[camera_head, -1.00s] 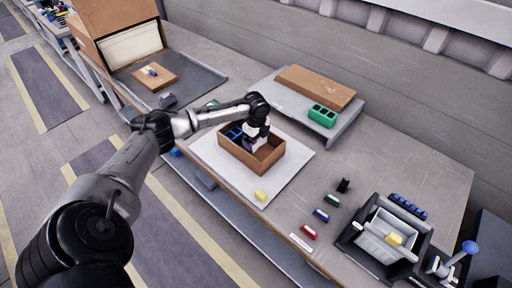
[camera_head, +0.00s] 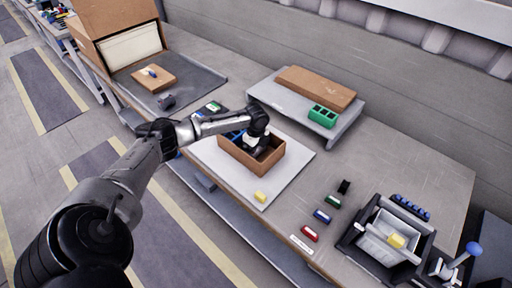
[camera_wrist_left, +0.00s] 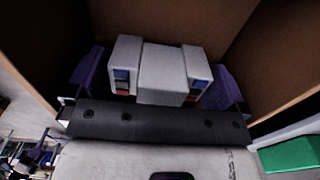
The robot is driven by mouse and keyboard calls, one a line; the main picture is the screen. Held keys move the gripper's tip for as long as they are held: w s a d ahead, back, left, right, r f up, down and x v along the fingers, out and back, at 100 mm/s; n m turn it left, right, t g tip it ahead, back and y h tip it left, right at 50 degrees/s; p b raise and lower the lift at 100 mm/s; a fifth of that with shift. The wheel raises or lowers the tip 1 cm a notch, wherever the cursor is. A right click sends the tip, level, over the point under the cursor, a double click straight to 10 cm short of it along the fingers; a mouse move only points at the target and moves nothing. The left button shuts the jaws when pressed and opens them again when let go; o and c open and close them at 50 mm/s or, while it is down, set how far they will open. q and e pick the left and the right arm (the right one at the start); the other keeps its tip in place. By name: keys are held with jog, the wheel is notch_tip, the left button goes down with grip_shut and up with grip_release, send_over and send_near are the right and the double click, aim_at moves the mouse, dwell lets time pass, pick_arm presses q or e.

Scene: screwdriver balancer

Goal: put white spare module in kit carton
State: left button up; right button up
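The white module (camera_wrist_left: 163,75), with small blue and red patches on its end blocks, is inside the brown carton (camera_wrist_left: 285,40). It lies between the two purple-dark fingers of my left gripper (camera_wrist_left: 160,85) in the left wrist view, very close to both. Whether the fingers press on it is unclear. In the head view the open carton (camera_head: 238,158) stands on a white mat, and my left gripper (camera_head: 258,150) reaches down into it, hiding the module. A blue part (camera_head: 236,135) shows at the carton's left inside. My right gripper is not seen.
A yellow block (camera_head: 260,197) lies on the mat's front corner (camera_head: 285,182). Red (camera_head: 309,234), blue (camera_head: 322,215) and green (camera_head: 332,201) blocks lie to the right, near a black-framed bin (camera_head: 360,253). A raised shelf (camera_head: 340,132) with a green holder (camera_head: 322,116) stands behind.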

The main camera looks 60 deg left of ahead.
pick_arm(q)
notch_tip(320, 180, up, 12)
jog(key=p, duration=0.3)
jog(key=shift+r, duration=0.2)
dwell(0.3)
